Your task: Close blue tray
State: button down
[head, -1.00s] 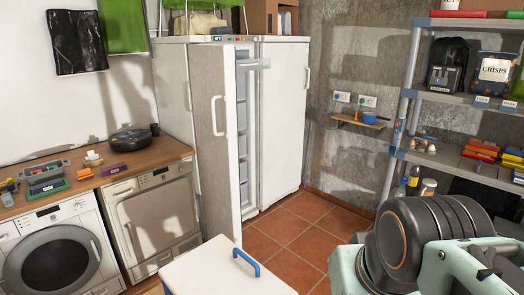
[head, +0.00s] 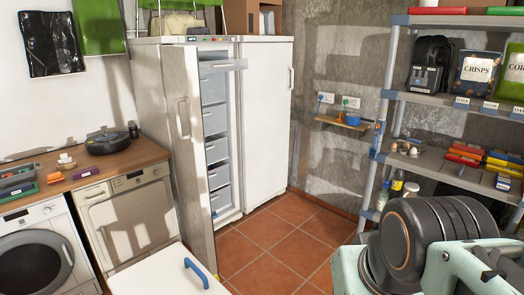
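No tray that is plainly blue stands out. The upright freezer (head: 197,42) has its tall left door (head: 190,165) swung open. Pale bluish-white drawers (head: 217,121) are stacked inside, and the lower ones look pushed in. A light panel or tray front (head: 222,65) at the top juts out past the opening; I cannot tell whether it is a drawer or a flap. A white flat-topped unit (head: 150,272) with a blue handle (head: 196,272) stands at the bottom, cut off by the frame. My gripper is not in view.
The wooden counter (head: 110,165) with two front-loading appliances is at left. Shelving (head: 400,95) with food items stands at right. The tiled floor (head: 280,240) before the freezer is clear.

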aim_at(235, 67)
jog(key=i+l, duration=0.15)
jog(key=l, duration=0.25)
jog(key=i+l, duration=0.1)
jog(key=l, duration=0.25)
jog(key=i+l, duration=0.5)
jog(key=l, duration=0.2)
jog(key=i+l, duration=0.2)
jog(key=i, duration=0.3)
jog(key=i+l+z, duration=0.1)
jog(key=i, duration=0.4)
jog(key=i+j, duration=0.2)
jog(key=i, duration=0.25)
jog(key=i+j, duration=0.15)
jog(key=i, duration=0.3)
jog(key=i+j, duration=0.55)
jog(key=j, duration=0.15)
jog(key=l+z, duration=0.05)
